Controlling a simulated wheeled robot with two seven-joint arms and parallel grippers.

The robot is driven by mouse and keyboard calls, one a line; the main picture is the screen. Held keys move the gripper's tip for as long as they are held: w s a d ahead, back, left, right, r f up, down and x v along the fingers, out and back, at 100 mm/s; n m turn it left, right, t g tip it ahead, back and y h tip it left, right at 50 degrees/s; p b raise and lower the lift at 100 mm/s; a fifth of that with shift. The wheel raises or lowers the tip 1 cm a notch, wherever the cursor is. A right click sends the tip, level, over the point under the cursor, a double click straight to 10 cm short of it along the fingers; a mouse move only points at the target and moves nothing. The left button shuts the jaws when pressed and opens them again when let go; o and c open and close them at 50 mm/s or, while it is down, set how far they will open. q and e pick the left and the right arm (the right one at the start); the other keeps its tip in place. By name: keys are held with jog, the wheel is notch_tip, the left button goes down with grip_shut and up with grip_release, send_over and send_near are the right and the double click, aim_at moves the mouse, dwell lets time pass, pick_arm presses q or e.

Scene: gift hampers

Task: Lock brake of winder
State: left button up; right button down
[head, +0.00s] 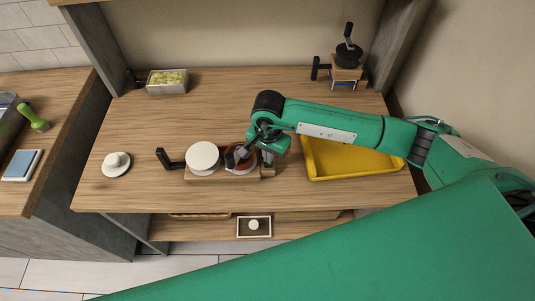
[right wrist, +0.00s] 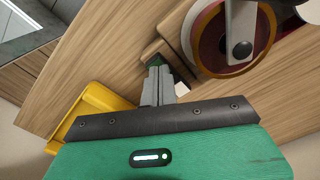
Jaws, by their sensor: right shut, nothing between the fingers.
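What looks like the winder stands near the front middle of the table: a wooden base (head: 200,176) with a white disc (head: 203,156), a black handle (head: 166,158) at its left, and a red-brown wheel (head: 240,170). In the right wrist view the wheel (right wrist: 258,42) has an orange rim and a grey metal bracket. My right gripper (right wrist: 158,72) is shut and empty, its fingertips pointing at the base beside the wheel. A small green part (right wrist: 157,61) shows at the fingertips; I cannot tell contact or the brake's position. My left gripper is out of view.
A yellow tray (head: 357,176) lies right of the winder, under my right arm. A crank device (head: 348,56) stands back right, and a box of pale green filling (head: 167,90) back left. The table's middle left is clear.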

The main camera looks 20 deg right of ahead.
jog(key=shift+f, duration=0.25)
jog(key=shift+r, duration=1.1)
jog(key=shift+r+p, duration=0.9)
jog(key=shift+r, duration=1.6)
